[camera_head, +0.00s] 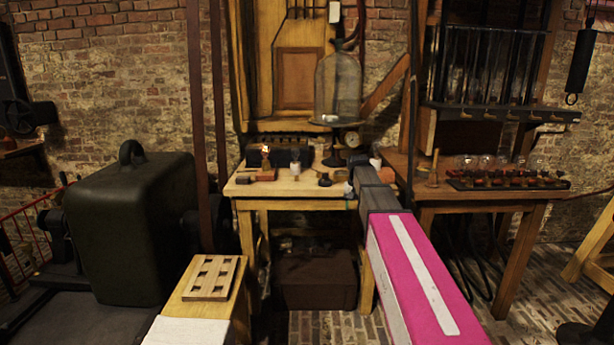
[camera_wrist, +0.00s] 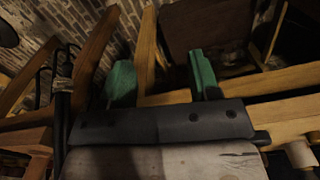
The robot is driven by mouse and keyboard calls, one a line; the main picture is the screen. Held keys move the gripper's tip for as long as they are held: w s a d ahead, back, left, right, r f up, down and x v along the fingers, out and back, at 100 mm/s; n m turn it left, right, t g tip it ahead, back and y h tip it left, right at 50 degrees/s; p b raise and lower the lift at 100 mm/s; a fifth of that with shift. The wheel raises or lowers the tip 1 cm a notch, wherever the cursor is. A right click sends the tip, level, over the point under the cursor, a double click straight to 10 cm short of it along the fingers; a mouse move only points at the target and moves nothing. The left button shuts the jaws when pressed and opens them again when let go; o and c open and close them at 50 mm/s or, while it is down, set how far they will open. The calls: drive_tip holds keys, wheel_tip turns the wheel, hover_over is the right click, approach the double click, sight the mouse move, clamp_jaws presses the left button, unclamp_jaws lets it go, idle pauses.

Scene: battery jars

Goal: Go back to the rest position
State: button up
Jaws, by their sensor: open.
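My arm, with a pink and grey casing, reaches forward in the head view to the right edge of a small wooden table (camera_head: 295,187). My gripper (camera_wrist: 162,80) shows in the wrist view with its two green fingers wide apart. Nothing is held between them. Behind the fingers are wooden beams and a dark floor area. In the head view the fingers are too small and partly hidden by the arm to make out clearly.
A glass bell jar (camera_head: 338,85) and small items stand on the wooden table. A right-hand table (camera_head: 470,190) holds a rack of jars (camera_head: 505,175). A slotted wooden block (camera_head: 211,277) lies front left, beside a large dark green case (camera_head: 135,225). Brick floor shows between the tables.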

drive_tip(key=s+f+n, duration=0.1)
drive_tip(key=s+f, duration=1)
drive_tip(key=s, duration=0.3)
drive_tip(key=s+f, duration=1.1)
drive_tip(key=s, duration=0.2)
drive_tip(key=shift+s+n, duration=0.35)
drive_tip(key=shift+n, duration=0.05)
